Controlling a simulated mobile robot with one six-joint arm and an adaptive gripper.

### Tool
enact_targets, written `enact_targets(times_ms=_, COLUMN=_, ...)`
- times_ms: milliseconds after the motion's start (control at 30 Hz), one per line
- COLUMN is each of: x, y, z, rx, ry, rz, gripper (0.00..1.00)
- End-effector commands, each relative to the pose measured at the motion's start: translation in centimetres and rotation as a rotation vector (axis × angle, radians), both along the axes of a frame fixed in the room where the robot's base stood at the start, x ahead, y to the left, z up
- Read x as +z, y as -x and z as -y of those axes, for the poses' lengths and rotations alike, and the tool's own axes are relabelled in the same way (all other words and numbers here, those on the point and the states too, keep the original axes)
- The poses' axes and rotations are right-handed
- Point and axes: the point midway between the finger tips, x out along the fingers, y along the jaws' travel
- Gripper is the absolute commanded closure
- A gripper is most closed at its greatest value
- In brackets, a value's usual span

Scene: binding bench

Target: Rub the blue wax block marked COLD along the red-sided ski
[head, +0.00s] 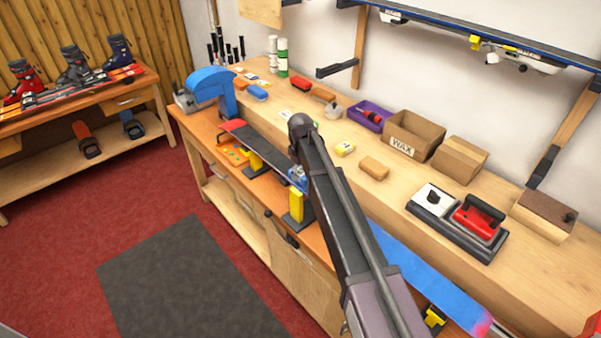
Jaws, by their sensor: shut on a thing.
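My gripper (297,184) is at the end of my arm, low over the ski on the front bench, and mostly hidden by the arm. It is shut on a small blue block (296,173); no marking is readable. Contact between block and ski cannot be made out. The ski (263,145) lies dark face up with a red tip at the far left, on yellow-topped supports (255,160). My arm hides its middle. A blue length with a pink-red end (425,278) shows right of my arm; whether it is the same ski is unclear.
A blue clamp-like tool (212,88) stands at the bench's left end. The floor mat (185,280) is clear.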

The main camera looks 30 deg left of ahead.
Motion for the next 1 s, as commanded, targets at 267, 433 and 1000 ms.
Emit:
enact_targets(times_ms=267, x=0.1, y=-0.5, z=-1.6, rx=0.001, ry=-0.002, rz=0.000, gripper=0.73)
enact_targets(times_ms=433, x=0.1, y=-0.8, z=-2.6, rx=0.000, ry=-0.001, rz=0.000, gripper=0.73)
enact_targets(times_ms=1000, x=0.2, y=-1.0, z=-3.3, rx=0.000, ry=0.000, rz=0.000, gripper=0.73)
